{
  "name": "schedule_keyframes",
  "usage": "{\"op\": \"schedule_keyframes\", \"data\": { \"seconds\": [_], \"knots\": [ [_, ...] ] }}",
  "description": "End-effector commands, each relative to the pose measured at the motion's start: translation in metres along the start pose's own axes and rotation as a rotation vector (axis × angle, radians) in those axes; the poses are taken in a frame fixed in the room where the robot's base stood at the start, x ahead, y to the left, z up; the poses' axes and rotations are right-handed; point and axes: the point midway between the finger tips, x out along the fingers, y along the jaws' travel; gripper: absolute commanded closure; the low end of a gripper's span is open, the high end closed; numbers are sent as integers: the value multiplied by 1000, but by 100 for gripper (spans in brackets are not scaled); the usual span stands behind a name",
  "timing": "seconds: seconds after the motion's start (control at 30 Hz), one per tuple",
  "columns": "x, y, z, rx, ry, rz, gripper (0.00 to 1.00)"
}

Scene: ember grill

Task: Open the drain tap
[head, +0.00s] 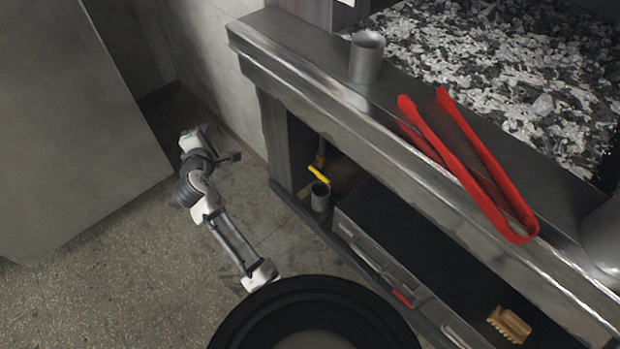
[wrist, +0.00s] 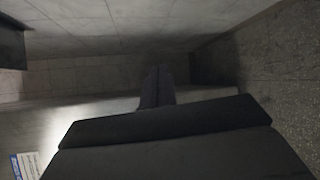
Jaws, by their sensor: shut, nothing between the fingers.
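The drain tap, with a yellow handle (head: 318,174) on a brownish pipe (head: 320,152), sits in the open bay under the grill counter in the head view. A grey metal cup (head: 320,197) stands below it. My gripper (head: 236,157) is to the left of the tap, out over the floor and clear of the bay. It is shut and empty, and its dark fingers (wrist: 157,85) also show in the wrist view. The tap does not show in the wrist view, which faces tiled walls.
The steel counter (head: 330,80) overhangs the bay. Red tongs (head: 470,170) and a metal cup (head: 367,57) rest on it beside the ash bed (head: 490,60). A lower shelf holds a brush (head: 509,324). Floor (head: 110,270) is open left of the counter, before a large grey panel (head: 70,130).

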Motion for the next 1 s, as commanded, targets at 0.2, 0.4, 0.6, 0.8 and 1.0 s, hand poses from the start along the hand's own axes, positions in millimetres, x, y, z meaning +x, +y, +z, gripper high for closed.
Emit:
{"op": "schedule_keyframes", "data": {
  "seconds": [0.2, 0.4, 0.6, 0.8, 1.0],
  "knots": [
    [-1, -163, 82, -479, -238, -493, 100],
    [-39, -247, 125, -769, -305, -826, 100],
    [-56, -272, 137, -865, -313, -943, 100],
    [-56, -272, 137, -867, -313, -944, 100],
    [-53, -275, 140, -865, -314, -943, 100]
  ]
}}
